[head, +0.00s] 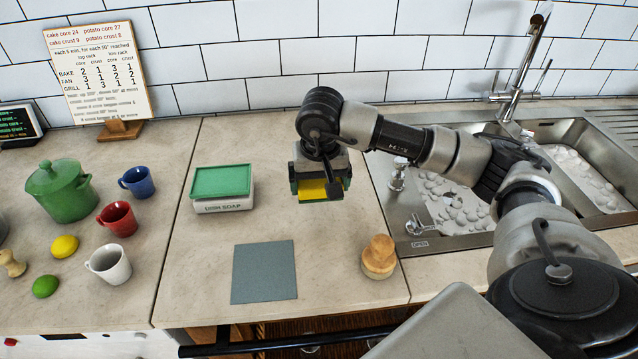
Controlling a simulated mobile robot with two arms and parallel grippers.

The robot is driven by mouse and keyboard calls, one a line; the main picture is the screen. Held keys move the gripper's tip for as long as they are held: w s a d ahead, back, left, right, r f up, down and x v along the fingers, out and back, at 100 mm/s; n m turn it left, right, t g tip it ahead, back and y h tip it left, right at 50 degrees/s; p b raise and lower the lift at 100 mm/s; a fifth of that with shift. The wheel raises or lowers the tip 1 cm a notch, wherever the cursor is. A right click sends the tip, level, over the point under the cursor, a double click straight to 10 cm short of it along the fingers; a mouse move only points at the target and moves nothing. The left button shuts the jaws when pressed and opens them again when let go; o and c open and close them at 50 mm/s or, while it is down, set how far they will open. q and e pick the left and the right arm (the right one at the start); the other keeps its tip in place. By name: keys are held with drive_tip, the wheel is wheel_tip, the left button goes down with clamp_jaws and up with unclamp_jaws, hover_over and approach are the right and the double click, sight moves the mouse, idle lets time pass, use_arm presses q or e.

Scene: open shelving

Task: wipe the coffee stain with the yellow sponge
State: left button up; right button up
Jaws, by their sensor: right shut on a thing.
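My right gripper (320,184) is shut on the yellow sponge (312,190), above the middle of the pale counter. The sponge shows as a yellow block between the fingers, with some green beside it. The gripper hides most of it and the counter behind it. I cannot tell whether the sponge touches the counter. No coffee stain can be made out on the visible counter. My left gripper is not in view.
Several mugs and a green pot (60,192) stand left; the sink (450,205) is right.

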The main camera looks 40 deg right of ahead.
wheel_tip(320, 180, up, 2)
drive_tip(key=shift+r+p, duration=0.1)
drive_tip(key=shift+p, duration=0.3)
idle(0.4)
